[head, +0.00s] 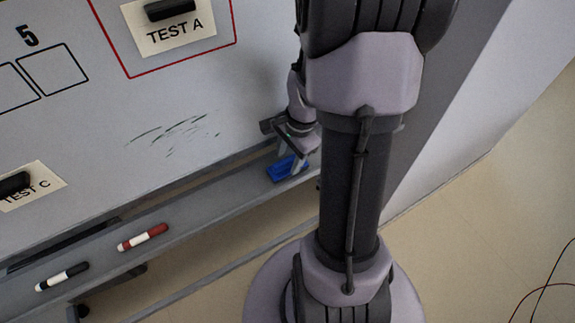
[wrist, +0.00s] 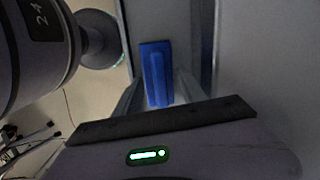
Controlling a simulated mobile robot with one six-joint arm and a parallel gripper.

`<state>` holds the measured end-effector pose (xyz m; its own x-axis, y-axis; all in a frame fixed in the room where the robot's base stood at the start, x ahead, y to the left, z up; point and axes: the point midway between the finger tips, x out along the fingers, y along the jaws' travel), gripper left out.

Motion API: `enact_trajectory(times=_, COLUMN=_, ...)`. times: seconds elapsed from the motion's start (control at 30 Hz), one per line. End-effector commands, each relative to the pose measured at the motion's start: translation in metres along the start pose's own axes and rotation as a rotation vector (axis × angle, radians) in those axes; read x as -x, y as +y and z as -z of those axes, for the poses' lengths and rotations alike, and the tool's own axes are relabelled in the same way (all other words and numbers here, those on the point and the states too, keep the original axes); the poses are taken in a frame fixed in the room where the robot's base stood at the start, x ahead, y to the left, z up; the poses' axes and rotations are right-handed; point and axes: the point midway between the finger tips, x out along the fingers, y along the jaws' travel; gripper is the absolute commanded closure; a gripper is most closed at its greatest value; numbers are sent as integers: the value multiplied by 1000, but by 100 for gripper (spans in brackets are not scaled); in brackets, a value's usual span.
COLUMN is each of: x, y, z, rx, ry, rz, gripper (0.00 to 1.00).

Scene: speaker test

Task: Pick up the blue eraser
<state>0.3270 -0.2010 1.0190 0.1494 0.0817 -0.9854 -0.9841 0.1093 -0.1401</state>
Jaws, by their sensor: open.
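The blue eraser (head: 287,170) lies on the grey ledge (head: 215,196) below the whiteboard, toward the ledge's right end. It also shows in the wrist view (wrist: 155,72), lengthwise between my fingers, with its near end close to the dark edge of the gripper body. My gripper (head: 293,157) is open and reaches down at the eraser, one finger on each side of it. In the wrist view the fingers (wrist: 160,92) are dim and partly hidden. I cannot tell whether they touch the eraser.
A red marker (head: 143,237) and a black marker (head: 62,276) lie on the ledge to the left. The whiteboard (head: 100,120) rises behind the ledge, with dark smudges and labels TEST A and TEST C. My arm covers the ledge's right end.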

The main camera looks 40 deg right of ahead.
Motion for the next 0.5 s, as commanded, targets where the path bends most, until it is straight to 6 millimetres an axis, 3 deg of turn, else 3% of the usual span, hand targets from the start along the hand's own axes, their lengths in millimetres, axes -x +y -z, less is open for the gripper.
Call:
enact_trajectory(times=0.3, x=-5, y=1, z=0, rx=0, ry=0, rz=0, gripper=52)
enact_trajectory(times=0.5, x=-4, y=1, z=0, rx=0, ry=0, rz=0, gripper=90)
